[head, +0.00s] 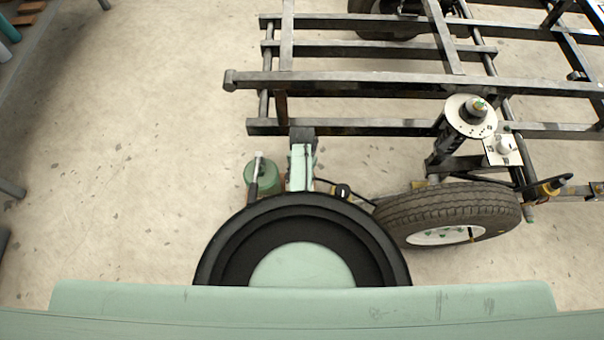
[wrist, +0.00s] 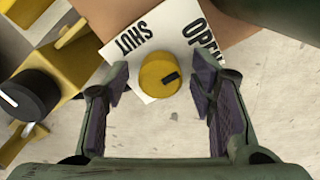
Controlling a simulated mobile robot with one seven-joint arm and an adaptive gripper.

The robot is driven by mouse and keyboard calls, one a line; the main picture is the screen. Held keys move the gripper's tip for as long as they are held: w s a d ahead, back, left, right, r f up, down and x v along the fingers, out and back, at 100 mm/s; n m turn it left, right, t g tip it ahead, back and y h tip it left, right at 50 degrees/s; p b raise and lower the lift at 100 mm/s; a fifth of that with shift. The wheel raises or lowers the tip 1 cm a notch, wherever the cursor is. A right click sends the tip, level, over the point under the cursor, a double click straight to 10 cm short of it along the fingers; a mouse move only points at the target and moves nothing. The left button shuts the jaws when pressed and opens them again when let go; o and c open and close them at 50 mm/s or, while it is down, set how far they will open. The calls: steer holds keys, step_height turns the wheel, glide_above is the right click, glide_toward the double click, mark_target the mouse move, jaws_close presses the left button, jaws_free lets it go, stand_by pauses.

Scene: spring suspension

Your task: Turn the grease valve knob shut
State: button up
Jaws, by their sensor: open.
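In the wrist view a round yellow knob (wrist: 153,82) stands at a white plate (wrist: 158,32) printed SHUT on the left and OPEN on the right. A black mark on the knob lies on its right half, tilted up toward the OPEN side. My gripper (wrist: 170,78) is open, with one finger to each side of the knob. A gap shows between the knob and each finger, so neither appears to touch it. I cannot make out the yellow knob or my fingers in the head view.
In the wrist view a black knob (wrist: 22,98) with a white line sits beside yellow blocks at left. The head view shows a green canister (head: 260,172) with a lever, a tyre (head: 450,207), and a dark steel frame (head: 350,82). Bare floor (head: 130,150) lies to the left.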

steer(key=shift+c, duration=0.2)
steer(key=c, duration=1.1)
steer(key=shift+n, duration=0.3)
steer(key=n+p, duration=0.2)
steer(key=n, duration=0.2)
steer(key=shift+r+p, duration=0.1)
steer(key=shift+p, duration=0.2)
steer(key=n+p, duration=0.1)
steer(key=n, duration=0.3)
steer(key=shift+n, duration=0.4)
steer(key=n+p, duration=0.1)
steer(key=n, duration=0.3)
steer(key=shift+n, duration=0.3)
steer(key=shift+a+n+p, duration=0.1)
steer(key=shift+n+p, duration=0.5)
steer(key=shift+n, duration=1.3)
